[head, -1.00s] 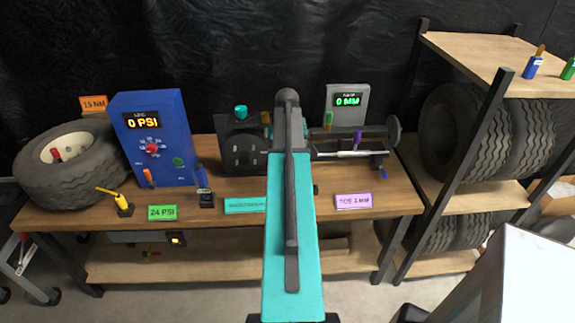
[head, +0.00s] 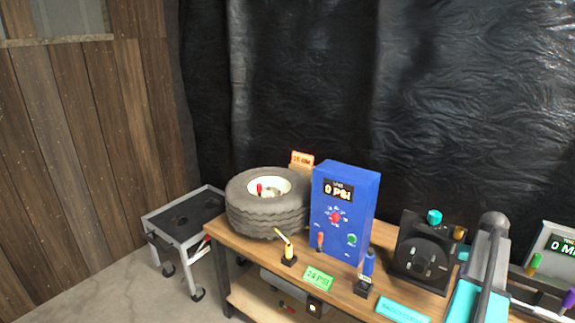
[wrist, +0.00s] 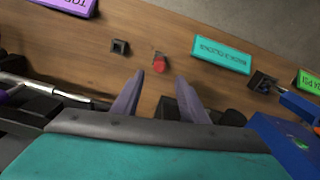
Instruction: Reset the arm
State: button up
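My arm (head: 482,270), teal with a dark grey bar, shows at the lower right of the head view, over the bench (head: 245,245). My gripper (wrist: 160,76) shows in the wrist view as two separated grey-purple fingers. It is open, with nothing between the fingers. It points over the wooden bench top, which also shows in the wrist view (wrist: 190,28). A small red-tipped part (wrist: 160,64) shows just beyond the fingertips; I cannot tell its height relative to them. The gripper's fingers are not visible in the head view.
A tyre (head: 265,205), a blue gauge box (head: 345,215) reading 0 PSI and a black machine (head: 418,252) stand on the bench. A yellow-handled tool (head: 287,250) stands in front. A grey cart (head: 185,225) is left of the bench. Open floor (head: 130,290) lies at the lower left.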

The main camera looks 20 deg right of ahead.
jog(key=w+a+f+n, duration=0.1)
jog(key=w+a+f, duration=0.35)
jog(key=a, duration=0.45)
jog(key=w+a+f+n, duration=0.25)
jog(key=w+a, duration=0.35)
jog(key=a, duration=0.3)
jog(key=w+a+f+n, duration=0.1)
jog(key=w+a+f, duration=0.35)
jog(key=a, duration=0.45)
jog(key=s+a+f+n, duration=0.15)
jog(key=a+f, duration=0.25)
jog(key=a, duration=1.1)
jog(key=w+a+f+n, duration=0.1)
jog(key=a+f+n, duration=0.25)
jog(key=a, duration=1.15)
jog(key=s+f+g+b, duration=0.1)
jog(key=s+f+g, duration=0.2)
jog(key=s+f, duration=0.7)
jog(key=s+f+g+b, duration=0.1)
jog(key=s+f+g, duration=0.1)
jog(key=s+f, duration=0.9)
jog(key=s+a, duration=0.1)
jog(key=s, duration=0.4)
jog(key=shift+s+f+g, duration=0.15)
jog(key=shift+s+g, duration=0.15)
jog(key=shift+g, duration=0.1)
jog(key=shift+d+m, duration=0.1)
jog(key=shift+m, duration=0.15)
